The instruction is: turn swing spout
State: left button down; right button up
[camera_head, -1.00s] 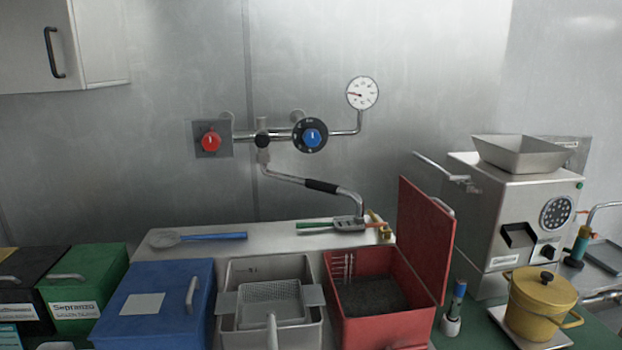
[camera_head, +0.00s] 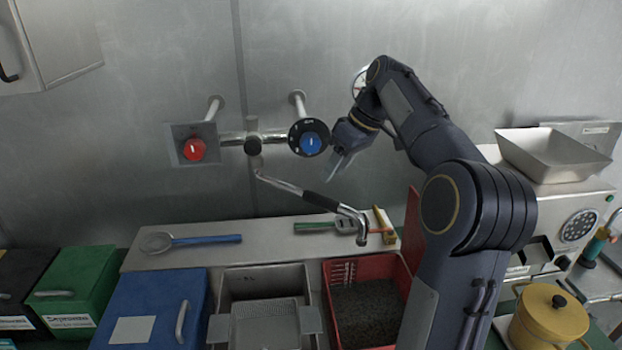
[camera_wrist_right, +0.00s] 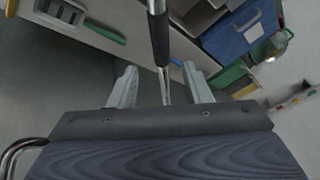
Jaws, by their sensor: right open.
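The swing spout (camera_head: 282,185) is a chrome pipe with a black grip sleeve (camera_head: 319,200), below the wall tap. It points to the right and ends in a downturned tip. My right gripper (camera_head: 336,172) is open and empty, above and a little right of the sleeve, close to the blue knob. In the right wrist view the spout (camera_wrist_right: 163,85) runs between the two spread fingers of my right gripper (camera_wrist_right: 166,86), with the black sleeve (camera_wrist_right: 158,30) farther up. I cannot tell any contact. My left gripper is not in view.
The tap has a red knob (camera_head: 194,149) and a blue knob (camera_head: 310,143). A steel shelf (camera_head: 200,257) below holds a skimmer (camera_head: 157,242) and other utensils. A blue box (camera_head: 155,310), steel sink and red bin (camera_head: 331,290) stand in front. The grinder (camera_head: 580,195) is at right.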

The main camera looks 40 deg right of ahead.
jog(key=x, duration=0.7)
jog(key=shift+a+f, duration=0.1)
jog(key=shift+f, duration=0.15)
grip_shut()
